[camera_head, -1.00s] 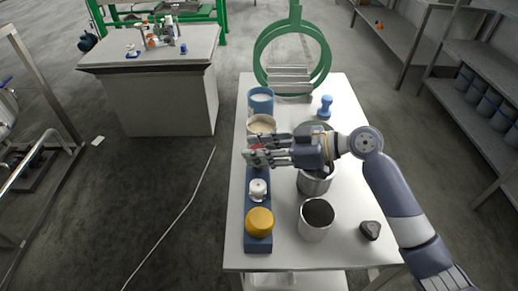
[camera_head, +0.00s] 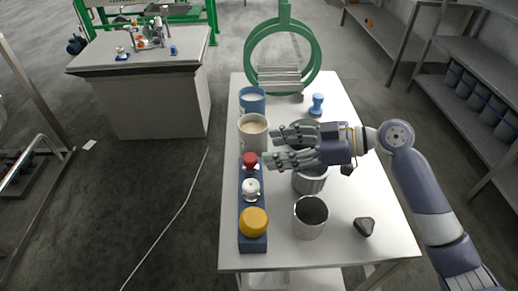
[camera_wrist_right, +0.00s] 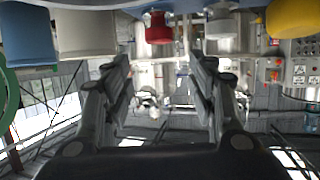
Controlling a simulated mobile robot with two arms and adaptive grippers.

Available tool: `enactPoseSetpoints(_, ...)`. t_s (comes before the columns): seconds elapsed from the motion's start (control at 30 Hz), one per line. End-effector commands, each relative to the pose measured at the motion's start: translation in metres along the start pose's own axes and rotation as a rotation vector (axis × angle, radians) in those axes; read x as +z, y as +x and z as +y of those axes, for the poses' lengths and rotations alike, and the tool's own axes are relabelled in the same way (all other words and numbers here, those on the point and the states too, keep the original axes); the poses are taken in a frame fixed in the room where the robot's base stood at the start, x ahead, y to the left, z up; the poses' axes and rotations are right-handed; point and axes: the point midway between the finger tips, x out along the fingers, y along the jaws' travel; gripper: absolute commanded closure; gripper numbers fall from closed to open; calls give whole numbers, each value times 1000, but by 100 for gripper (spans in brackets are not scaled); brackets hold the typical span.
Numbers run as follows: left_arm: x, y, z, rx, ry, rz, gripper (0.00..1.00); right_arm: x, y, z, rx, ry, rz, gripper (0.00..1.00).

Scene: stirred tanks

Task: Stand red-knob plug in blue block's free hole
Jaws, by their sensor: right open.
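The red-knob plug (camera_head: 250,162) stands upright at the far end of the blue block (camera_head: 243,208), in line with the white-knob plug (camera_head: 251,189) and the yellow-knob plug (camera_head: 254,222). Its lower part is hidden in the block. My right gripper (camera_head: 272,161) is open and empty, just right of the red knob and apart from it. In the right wrist view the red knob (camera_wrist_right: 158,28) shows between and beyond the open fingers (camera_wrist_right: 160,75), near the top edge. My left gripper is not in view.
A cream-filled cup (camera_head: 253,146) and a blue cup (camera_head: 252,110) stand beyond the block. Metal containers (camera_head: 309,229) stand to its right, one partly under my gripper. A blue knobbed piece (camera_head: 317,104), a dark piece (camera_head: 364,227) and a green ring stand (camera_head: 249,60) share the table.

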Motion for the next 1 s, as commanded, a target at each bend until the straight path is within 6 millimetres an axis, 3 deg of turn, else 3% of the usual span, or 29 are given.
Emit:
enactPoseSetpoints(0.1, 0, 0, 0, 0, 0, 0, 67, 0, -24, 0, 2, -1, -1, 47)
enactPoseSetpoints(0.3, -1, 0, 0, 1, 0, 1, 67, 0, -46, 0, 1, -2, 1, 47)
enactPoseSetpoints(1.0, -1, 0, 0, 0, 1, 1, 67, -1, -50, 0, 1, -2, 2, 47)
